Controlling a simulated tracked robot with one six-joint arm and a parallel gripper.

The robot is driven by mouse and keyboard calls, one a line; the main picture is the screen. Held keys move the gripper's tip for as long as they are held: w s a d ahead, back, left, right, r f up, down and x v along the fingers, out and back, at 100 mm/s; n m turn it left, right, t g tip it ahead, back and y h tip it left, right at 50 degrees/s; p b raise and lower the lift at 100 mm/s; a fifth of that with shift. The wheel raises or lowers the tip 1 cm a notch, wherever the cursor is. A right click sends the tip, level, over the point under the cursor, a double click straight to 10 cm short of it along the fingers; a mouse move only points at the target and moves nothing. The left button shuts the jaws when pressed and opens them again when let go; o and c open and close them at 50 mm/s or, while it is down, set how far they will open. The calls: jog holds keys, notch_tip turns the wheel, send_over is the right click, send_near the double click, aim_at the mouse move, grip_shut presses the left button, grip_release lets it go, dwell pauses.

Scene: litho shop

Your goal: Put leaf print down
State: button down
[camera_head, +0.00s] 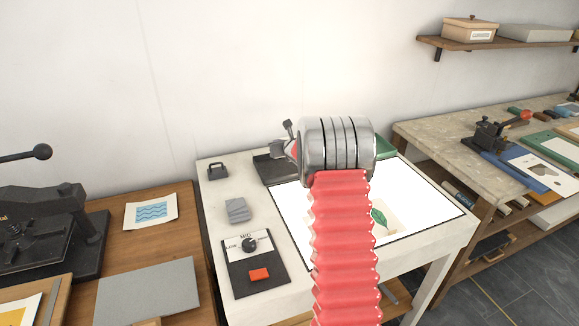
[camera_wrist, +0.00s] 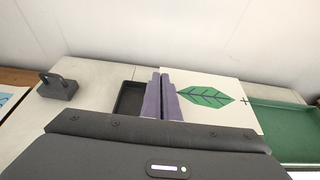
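The leaf print (camera_wrist: 212,97) is a cream sheet with a green veined leaf and a small black cross. In the wrist view, its left edge is between the two purple-grey fingers of my gripper (camera_wrist: 164,98), which are nearly together. In the head view, part of the leaf print (camera_head: 380,218) shows to the right of my red arm, over the bright light panel (camera_head: 422,203). My arm hides the rest of it and the fingertips there. I cannot tell whether its lower edge touches the panel.
A dark tray (camera_wrist: 128,98) and a green tray (camera_wrist: 290,132) lie at the back of the table. A black handled block (camera_head: 217,171), grey block (camera_head: 238,210) and control box (camera_head: 255,264) stand left of the panel. The panel's right part is bare.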

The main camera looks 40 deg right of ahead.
send_over(279, 170)
notch_tip(279, 170, down, 6)
jog(key=shift+s, duration=0.1)
dwell(0.3)
jog(key=shift+f, duration=1.85)
jog(key=shift+f, duration=0.1)
jog(key=c, duration=2)
grip_release()
jog(key=shift+c, duration=0.2)
jog(key=shift+v, duration=0.9)
jog(key=v, duration=1)
jog(key=shift+s+d+r, duration=0.1)
jog(key=shift+r, duration=0.15)
